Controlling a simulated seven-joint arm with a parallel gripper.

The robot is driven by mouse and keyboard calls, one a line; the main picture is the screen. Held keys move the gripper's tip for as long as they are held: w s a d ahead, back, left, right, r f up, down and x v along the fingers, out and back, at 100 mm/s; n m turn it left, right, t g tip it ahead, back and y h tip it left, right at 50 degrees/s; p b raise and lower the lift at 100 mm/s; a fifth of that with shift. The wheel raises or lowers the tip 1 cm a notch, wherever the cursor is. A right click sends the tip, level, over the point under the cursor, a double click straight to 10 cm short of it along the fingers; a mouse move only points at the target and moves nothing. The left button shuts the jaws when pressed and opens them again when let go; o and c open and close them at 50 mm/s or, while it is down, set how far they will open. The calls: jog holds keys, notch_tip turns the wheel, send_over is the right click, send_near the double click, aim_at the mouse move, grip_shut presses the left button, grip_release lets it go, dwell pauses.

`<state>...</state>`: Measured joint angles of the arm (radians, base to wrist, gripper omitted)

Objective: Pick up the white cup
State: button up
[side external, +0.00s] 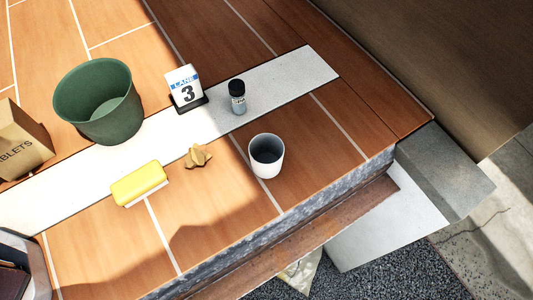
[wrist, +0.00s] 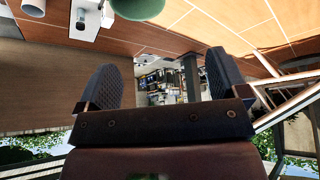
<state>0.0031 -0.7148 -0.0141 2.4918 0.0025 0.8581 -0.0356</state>
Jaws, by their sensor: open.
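The white cup (side external: 268,170) stands upright on the terracotta-tiled surface in the side view, near its front edge. Its mouth faces up and its inside looks dark grey. In the wrist view part of the cup (wrist: 33,8) shows at the top left, cut off by the frame edge. My gripper (wrist: 163,78) is open, with two dark textured fingers wide apart and nothing between them. The cup lies outside the fingers, beyond the left one in the picture. My gripper does not show clearly in the side view.
A crumpled tan paper (side external: 198,156) and a yellow block (side external: 139,184) lie left of the cup. Tiles right of the cup are clear.

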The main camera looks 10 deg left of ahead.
jog(key=w+d+f+n+t+h, duration=0.15)
jog(key=w+d+f, duration=0.25)
jog(key=w+d, duration=0.6)
jog(key=n+t+h, duration=0.4)
jog(key=n+h, duration=0.7)
jog(key=n, duration=0.7)
send_over(255, 164)
jog(key=s+a, duration=0.1)
jog(key=a, duration=0.1)
notch_tip(255, 164, down, 17)
jog(key=s+f+n+t+y, duration=0.1)
jog(key=f+n, duration=0.2)
jog(key=s+f+n+t+y, duration=0.1)
jog(key=f+n+t, duration=0.1)
jog(key=f+n, duration=0.2)
jog(key=s+f+n+t+y, duration=0.1)
jog(key=f+n, duration=0.2)
jog(key=f, duration=0.1)
jog(key=shift+a+n+y, duration=0.2)
jog(key=shift+n+y, duration=0.05)
jog(key=shift+n, duration=0.1)
jog(key=shift+x, duration=3.8)
jog(key=c, duration=1)
